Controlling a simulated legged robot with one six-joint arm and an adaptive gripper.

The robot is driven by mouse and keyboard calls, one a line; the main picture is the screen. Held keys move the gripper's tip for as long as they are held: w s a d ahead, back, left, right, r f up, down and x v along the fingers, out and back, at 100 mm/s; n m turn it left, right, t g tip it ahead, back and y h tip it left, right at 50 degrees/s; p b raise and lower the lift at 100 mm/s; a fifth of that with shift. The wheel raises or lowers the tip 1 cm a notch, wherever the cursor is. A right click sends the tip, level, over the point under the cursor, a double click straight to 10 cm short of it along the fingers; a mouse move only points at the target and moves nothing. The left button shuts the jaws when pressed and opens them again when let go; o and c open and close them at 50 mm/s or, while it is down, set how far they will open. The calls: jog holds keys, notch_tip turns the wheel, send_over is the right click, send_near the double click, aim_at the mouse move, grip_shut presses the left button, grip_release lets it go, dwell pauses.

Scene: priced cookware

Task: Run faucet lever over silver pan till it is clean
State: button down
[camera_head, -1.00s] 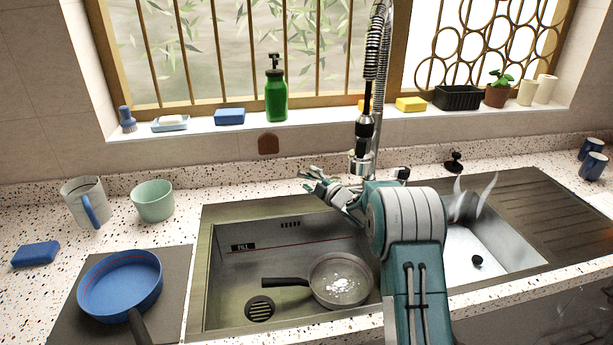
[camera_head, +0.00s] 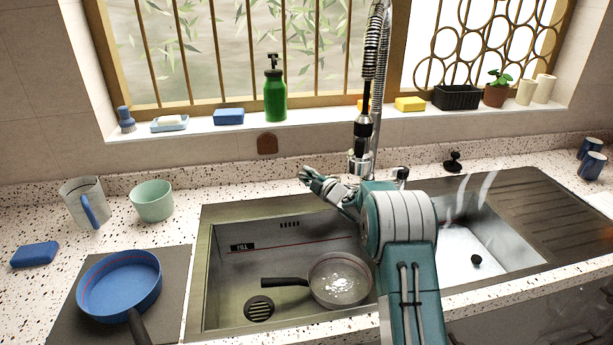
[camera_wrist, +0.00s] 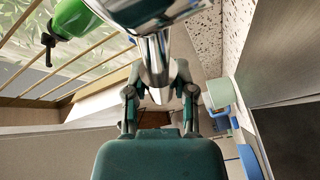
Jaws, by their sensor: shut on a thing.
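The silver pan (camera_head: 340,280) lies in the left sink basin, its dark handle pointing left, with whitish foam or wet spots on its inside. The faucet (camera_head: 361,150) stands behind the basins, its spout head hanging above and behind the pan. My gripper (camera_head: 318,180) is at the left of the faucet, behind the left basin. In the wrist view my gripper (camera_wrist: 157,100) has its fingers on either side of a chrome faucet part, apparently the faucet lever (camera_wrist: 156,70), and is shut on it. The exact contact is partly hidden.
The right basin (camera_head: 470,250) gives off white steam. A blue pan (camera_head: 120,285) lies on a dark mat at left, near a jug (camera_head: 85,203), a green cup (camera_head: 152,201) and a blue sponge (camera_head: 35,254). A green bottle (camera_head: 276,95) stands on the sill.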

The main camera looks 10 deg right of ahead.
jog(key=shift+s+n+g+y, duration=0.7)
jog(key=shift+n+g+y, duration=0.3)
jog(key=shift+y, duration=0.15)
jog(key=shift+s+n+g+y, duration=0.7)
jog(key=shift+n+g+y, duration=0.25)
jog(key=shift+y, duration=0.2)
jog(key=shift+c, duration=2.2)
grip_release()
jog(key=shift+a, duration=0.2)
jog(key=shift+d, duration=0.15)
jog(key=v, duration=1.1)
jog(key=shift+s+d, duration=0.25)
jog(key=shift+s, duration=0.1)
jog(key=shift+f, duration=0.15)
